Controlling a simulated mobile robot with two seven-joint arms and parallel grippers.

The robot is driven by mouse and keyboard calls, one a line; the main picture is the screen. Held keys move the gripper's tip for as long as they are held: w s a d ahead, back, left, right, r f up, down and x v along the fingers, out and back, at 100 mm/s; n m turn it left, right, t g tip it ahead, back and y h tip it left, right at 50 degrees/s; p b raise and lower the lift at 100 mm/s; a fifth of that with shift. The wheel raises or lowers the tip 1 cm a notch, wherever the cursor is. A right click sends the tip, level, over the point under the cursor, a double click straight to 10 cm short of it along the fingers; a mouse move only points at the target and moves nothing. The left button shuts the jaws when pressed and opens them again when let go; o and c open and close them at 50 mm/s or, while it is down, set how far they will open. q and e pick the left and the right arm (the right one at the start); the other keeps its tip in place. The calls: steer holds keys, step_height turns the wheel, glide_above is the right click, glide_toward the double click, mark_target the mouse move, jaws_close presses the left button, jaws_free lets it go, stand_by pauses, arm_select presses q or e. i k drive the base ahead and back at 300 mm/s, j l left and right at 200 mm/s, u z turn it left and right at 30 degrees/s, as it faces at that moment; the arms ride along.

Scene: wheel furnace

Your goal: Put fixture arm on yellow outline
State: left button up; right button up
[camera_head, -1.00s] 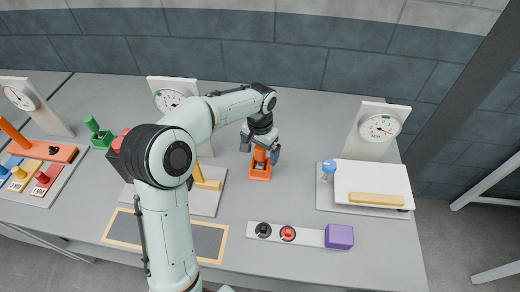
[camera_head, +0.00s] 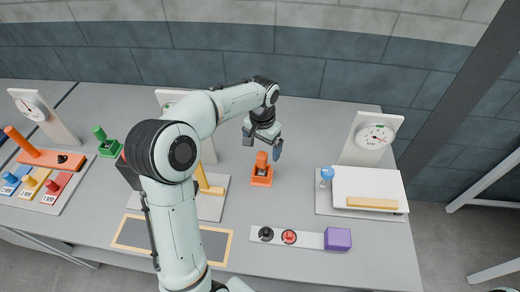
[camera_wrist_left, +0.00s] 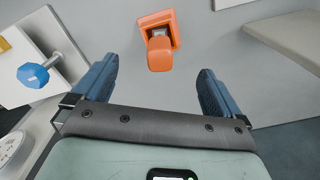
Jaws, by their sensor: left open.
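The yellow outline (camera_head: 223,257) is a frame around a dark rectangle at the table's front left, partly covered by my left arm. I cannot tell for sure which part is the fixture arm; an upright yellow piece with a foot (camera_head: 207,188) stands on the middle plate, partly behind my arm. My left gripper (camera_head: 262,146) is open and empty above an orange handled block (camera_head: 262,177) standing on the table. In the left wrist view the orange block (camera_wrist_left: 158,50) lies ahead between the open fingers (camera_wrist_left: 157,70), apart from both. My right gripper is out of view.
A right station (camera_head: 370,186) holds a white box and blue knob. A white strip (camera_head: 298,236) carries black and red buttons beside a purple block (camera_head: 337,239). At left are a green handled piece (camera_head: 106,145) and an orange bar (camera_head: 48,158). Table around the orange block is clear.

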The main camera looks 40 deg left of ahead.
mark_target(336, 239)
steer(key=k+l, duration=0.35)
steer(key=k, duration=1.1)
